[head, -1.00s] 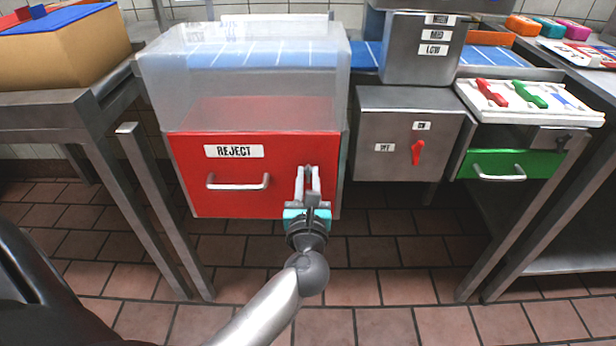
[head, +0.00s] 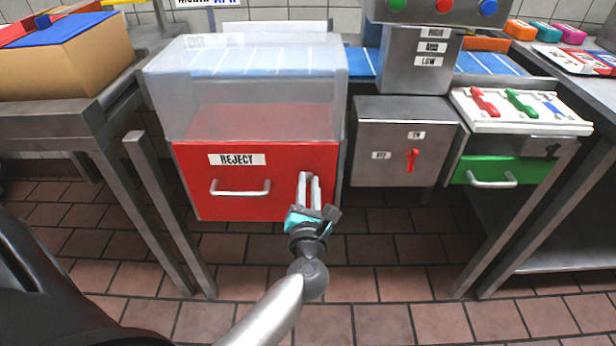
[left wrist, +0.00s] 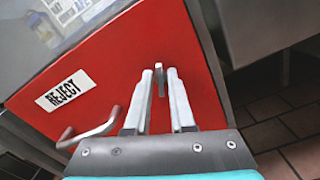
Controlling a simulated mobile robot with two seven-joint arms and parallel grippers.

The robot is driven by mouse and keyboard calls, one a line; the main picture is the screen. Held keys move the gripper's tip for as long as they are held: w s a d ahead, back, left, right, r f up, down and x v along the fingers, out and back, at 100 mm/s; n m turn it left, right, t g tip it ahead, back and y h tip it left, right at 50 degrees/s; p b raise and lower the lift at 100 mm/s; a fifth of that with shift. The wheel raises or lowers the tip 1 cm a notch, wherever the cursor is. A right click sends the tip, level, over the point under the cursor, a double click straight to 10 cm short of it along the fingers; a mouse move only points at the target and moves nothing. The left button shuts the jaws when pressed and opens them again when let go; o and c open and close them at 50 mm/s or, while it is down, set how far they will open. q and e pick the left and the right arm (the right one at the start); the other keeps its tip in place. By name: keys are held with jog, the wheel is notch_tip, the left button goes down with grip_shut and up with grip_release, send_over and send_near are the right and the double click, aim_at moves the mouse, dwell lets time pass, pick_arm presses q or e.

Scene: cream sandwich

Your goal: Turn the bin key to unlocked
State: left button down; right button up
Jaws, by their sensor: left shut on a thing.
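The red bin front (head: 215,205) with its REJECT label sits under a clear hood at centre left. It also fills much of the left wrist view (left wrist: 185,25). My left gripper (head: 309,178) is at the right part of this front, pointing at it. In the left wrist view my left gripper (left wrist: 160,74) has its two fingers on either side of a small grey key (left wrist: 160,82), and it is shut on it. The head view hides most of the key behind the fingers. I cannot read any lock marking. My right gripper is not in view.
A silver bar handle (head: 240,190) is on the bin front, left of my gripper. A grey box with a red switch (head: 413,160) stands to the right, and a green drawer (head: 490,171) beyond it. Metal table legs (head: 150,190) stand at left.

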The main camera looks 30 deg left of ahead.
pick_arm(q)
jog(key=m+p, duration=0.3)
jog(key=m, duration=0.2)
jog(key=shift+p, duration=0.4)
jog(key=shift+w+d+f+m+p, duration=0.1)
jog(key=shift+m+p, duration=0.9)
jog(key=shift+m, duration=0.95)
jog(key=shift+f+m+p, duration=0.1)
jog(key=shift+m+p, duration=0.85)
jog(key=shift+m, duration=1)
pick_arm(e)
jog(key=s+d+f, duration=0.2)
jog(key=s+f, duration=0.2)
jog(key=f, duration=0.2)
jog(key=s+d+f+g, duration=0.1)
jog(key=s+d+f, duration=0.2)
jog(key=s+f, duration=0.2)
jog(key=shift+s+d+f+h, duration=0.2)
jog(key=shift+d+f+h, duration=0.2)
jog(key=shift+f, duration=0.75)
pick_arm(q)
jog(key=c, duration=1)
grip_release()
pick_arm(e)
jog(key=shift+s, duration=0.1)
